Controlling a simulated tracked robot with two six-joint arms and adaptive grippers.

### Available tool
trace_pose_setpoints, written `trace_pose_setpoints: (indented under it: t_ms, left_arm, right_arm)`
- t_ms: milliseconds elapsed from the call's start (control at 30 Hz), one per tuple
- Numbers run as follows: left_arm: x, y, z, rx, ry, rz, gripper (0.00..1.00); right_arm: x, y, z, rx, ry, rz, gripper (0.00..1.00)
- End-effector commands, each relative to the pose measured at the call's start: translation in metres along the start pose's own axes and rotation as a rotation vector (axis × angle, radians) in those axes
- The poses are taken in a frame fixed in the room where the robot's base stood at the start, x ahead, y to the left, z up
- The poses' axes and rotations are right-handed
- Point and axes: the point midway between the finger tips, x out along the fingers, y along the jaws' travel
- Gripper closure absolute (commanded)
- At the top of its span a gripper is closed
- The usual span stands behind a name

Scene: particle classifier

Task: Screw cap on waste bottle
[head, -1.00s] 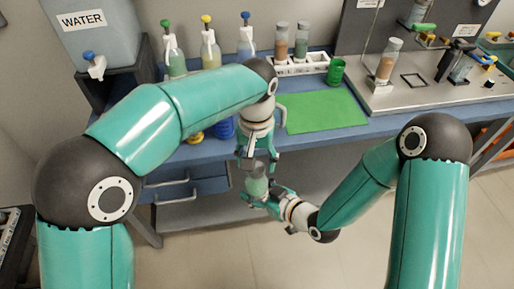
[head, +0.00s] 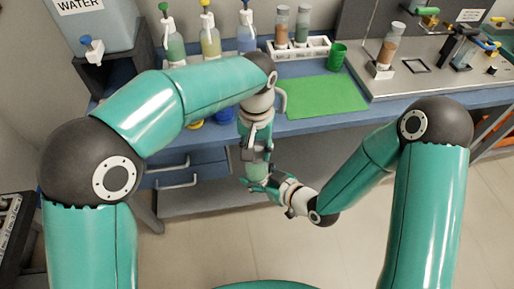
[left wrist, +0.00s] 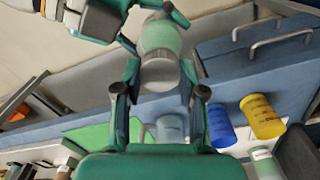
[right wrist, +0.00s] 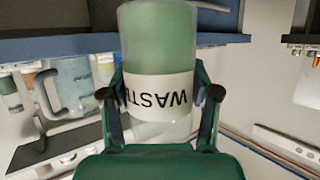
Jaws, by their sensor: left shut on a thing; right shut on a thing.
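The waste bottle (head: 257,173) has green contents and is held off the bench. My right gripper (head: 256,186) is shut around its side. In the right wrist view the bottle (right wrist: 160,30) fills the middle, with its white WASTE label upside down in the picture between my fingers (right wrist: 160,95). My left gripper (head: 256,152) is at the bottle's top end. In the left wrist view its fingers (left wrist: 158,92) are shut on a grey cap (left wrist: 158,76), in line with the bottle (left wrist: 160,38). The cap seems to meet the bottle; I cannot tell whether its thread is engaged.
A green mat (head: 322,97) lies on the blue bench behind the grippers. Wash bottles (head: 211,37), a white rack (head: 305,47) with vials and a green cup (head: 337,56) stand farther back. Open floor (head: 295,250) lies in front of the bench.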

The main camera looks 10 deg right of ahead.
Motion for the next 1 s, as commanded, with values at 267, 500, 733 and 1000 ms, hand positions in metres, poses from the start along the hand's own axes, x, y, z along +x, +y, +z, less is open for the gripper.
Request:
trace_pose_setpoints:
  t_ms: [267, 500, 733, 1000]
  left_arm:
    - [0.000, 0.000, 0.000, 0.000, 0.000, 0.000, 0.32]
    - [0.000, 0.000, 0.000, 0.000, 0.000, 0.000, 0.31]
    - [-0.010, 0.000, -0.001, 0.000, 0.002, 0.000, 0.31]
    - [-0.058, 0.000, -0.002, 0.000, 0.005, 0.001, 0.31]
  right_arm:
    - [0.000, 0.000, -0.001, 0.000, 0.002, 0.001, 1.00]
    - [0.000, 0.000, -0.001, -0.001, 0.002, 0.001, 1.00]
    - [0.000, 0.000, -0.001, -0.001, 0.002, 0.001, 1.00]
    - [0.000, 0.000, -0.001, -0.001, 0.002, 0.001, 1.00]
